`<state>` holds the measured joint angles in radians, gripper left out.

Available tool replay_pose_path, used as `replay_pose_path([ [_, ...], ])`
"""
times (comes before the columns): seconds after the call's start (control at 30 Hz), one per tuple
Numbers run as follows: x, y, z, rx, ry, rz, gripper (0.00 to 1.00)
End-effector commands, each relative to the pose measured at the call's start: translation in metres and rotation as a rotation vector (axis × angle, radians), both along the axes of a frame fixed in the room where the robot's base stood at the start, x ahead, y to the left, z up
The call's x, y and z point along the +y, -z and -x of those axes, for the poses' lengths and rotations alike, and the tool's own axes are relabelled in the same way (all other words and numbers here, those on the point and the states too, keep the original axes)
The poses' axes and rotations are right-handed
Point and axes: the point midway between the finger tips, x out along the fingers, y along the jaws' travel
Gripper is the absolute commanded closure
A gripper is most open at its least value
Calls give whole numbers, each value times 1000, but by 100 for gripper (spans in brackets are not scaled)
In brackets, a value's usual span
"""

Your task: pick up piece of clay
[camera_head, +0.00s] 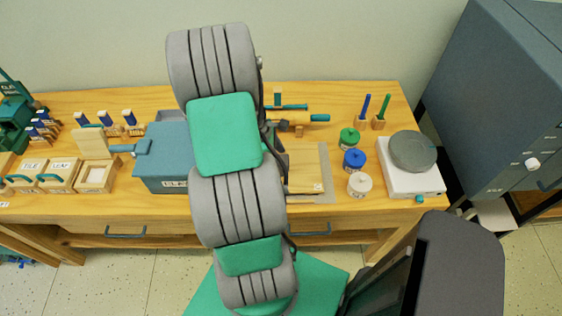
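I cannot make out a piece of clay for certain. A blue-grey box (165,158) with a small, hard-to-read label stands left of my arm, partly covered by it. A flat beige board (305,168) lies right of my arm, and its left part is hidden. A small brown block (298,131) lies behind the board, too small to identify. My grey and green arm rises across the middle of the view and hides part of the table. My gripper does not show.
The wooden table (385,212) also holds green, blue and white jars, two upright tools and a white scale (412,181) with a grey disc on top. Labelled wooden boxes (62,172) crowd the left. A large grey cabinet (495,95) stands at right.

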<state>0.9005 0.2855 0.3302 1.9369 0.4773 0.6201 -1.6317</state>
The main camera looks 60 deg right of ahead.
Motion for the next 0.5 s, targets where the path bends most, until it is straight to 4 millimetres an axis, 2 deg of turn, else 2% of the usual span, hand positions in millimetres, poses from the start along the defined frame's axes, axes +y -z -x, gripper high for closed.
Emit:
replay_pose_path([
  [0.1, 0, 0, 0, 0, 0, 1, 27],
  [0.5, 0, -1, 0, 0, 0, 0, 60],
])
